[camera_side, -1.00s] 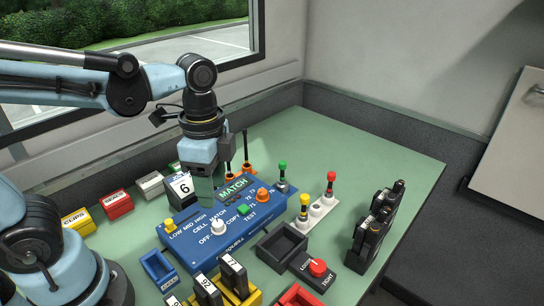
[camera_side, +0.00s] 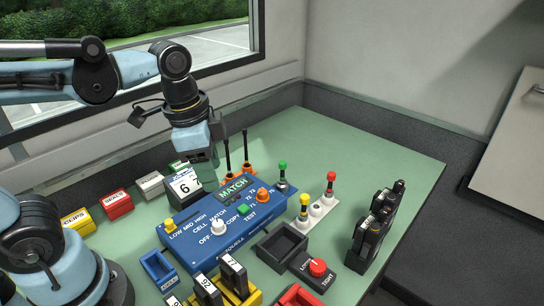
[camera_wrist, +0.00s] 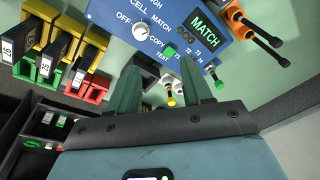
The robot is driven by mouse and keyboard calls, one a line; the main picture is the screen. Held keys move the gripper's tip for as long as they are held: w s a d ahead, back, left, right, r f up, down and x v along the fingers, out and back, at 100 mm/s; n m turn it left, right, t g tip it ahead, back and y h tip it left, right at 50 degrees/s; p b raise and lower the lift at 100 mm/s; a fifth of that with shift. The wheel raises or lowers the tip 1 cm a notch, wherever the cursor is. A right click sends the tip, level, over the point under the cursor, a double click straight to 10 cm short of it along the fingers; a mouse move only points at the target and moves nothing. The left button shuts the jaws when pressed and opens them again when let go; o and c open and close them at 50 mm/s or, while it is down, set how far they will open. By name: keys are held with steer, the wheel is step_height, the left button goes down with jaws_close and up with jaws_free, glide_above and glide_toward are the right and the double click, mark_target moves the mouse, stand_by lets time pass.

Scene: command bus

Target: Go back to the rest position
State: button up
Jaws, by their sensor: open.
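My gripper (camera_side: 208,166) is raised above the back edge of the blue console (camera_side: 190,240), tilted, with its green fingers pointing down. In the wrist view my gripper (camera_wrist: 164,80) shows two fingers apart with nothing held between them. The console's screen (camera_side: 233,187) reads MATCH. In the wrist view the console (camera_wrist: 165,15) lies beyond the fingertips. A card stand showing 6 (camera_side: 184,187) stands close to the left of the gripper; I cannot tell the exact gap.
Two black antennas on orange bases (camera_side: 246,150) stand behind the console. Black radios (camera_side: 372,235) stand at the right. The far right of the bench is clear.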

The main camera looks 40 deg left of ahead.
steer(key=a+n+t, duration=0.1)
steer(key=n, duration=0.1)
steer(key=w+a+f+n+t, duration=0.1)
steer(key=n+t, duration=0.1)
steer(key=n, duration=0.1)
steer(key=a+f+n+t, duration=0.1)
steer(key=n+t, duration=0.1)
steer(key=n, duration=0.1)
steer(key=shift+w+a, duration=0.3)
steer(key=shift+w, duration=0.1)
